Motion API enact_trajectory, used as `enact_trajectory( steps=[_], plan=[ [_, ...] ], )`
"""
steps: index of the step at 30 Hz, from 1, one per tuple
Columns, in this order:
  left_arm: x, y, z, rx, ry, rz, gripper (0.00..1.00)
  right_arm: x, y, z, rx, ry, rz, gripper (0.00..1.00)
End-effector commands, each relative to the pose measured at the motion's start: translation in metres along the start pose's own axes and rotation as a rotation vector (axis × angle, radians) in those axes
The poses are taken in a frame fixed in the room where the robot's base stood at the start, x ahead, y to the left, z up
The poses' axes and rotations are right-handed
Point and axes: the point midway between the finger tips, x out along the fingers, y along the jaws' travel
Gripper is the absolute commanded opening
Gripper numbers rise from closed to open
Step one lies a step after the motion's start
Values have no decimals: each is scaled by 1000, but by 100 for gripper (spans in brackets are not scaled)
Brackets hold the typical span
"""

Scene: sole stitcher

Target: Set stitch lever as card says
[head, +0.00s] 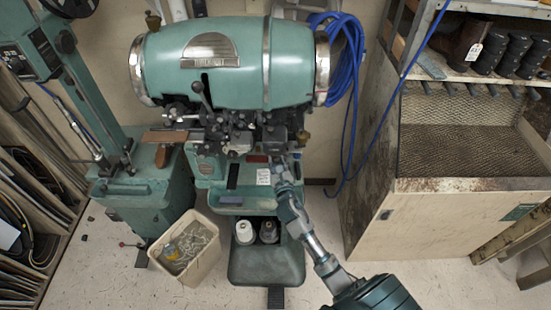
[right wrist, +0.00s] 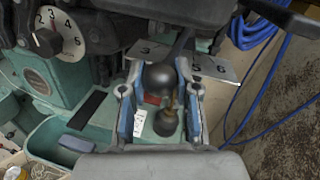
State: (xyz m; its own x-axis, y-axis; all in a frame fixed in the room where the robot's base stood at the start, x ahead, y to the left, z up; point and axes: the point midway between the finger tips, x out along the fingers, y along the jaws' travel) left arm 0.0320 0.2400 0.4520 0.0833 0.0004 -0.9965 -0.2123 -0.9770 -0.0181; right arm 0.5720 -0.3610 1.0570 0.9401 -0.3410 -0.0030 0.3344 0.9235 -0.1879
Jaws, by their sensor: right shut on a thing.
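The stitch lever (right wrist: 150,78) ends in a round black knob in the right wrist view. My right gripper (right wrist: 153,92), also in the head view (head: 283,163), is shut on the lever, one finger on each side of the knob. The number plate (right wrist: 213,69) shows 3 left of the lever and 5 and 6 to its right; the lever crosses between 3 and 5, hiding that stretch. The white card (head: 263,176) is on the machine's front; its writing is too small to read. My left gripper is not in view.
The green stitcher (head: 225,65) stands ahead. A numbered dial (right wrist: 60,33) with a red pointer is left of the lever. A bin (head: 186,248) stands front left, a wooden cabinet (head: 440,225) right. Blue hose (head: 345,60) hangs behind. Thread cones (head: 245,232) sit below.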

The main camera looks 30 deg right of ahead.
Motion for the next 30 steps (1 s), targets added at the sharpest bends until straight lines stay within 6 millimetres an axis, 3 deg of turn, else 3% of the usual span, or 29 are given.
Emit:
enact_trajectory(
  steps=[6, 11, 21, 30],
  plan=[
    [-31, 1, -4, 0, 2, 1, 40, -7, -23, 1, -13, -24, 134, 0],
    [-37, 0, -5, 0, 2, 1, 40, -10, -45, -7, -13, -47, 261, 0],
    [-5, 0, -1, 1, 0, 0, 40, -6, -85, -22, -8, -96, 504, 0],
    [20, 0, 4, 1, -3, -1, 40, -1, -105, -24, -3, -119, 626, 0]
  ],
)
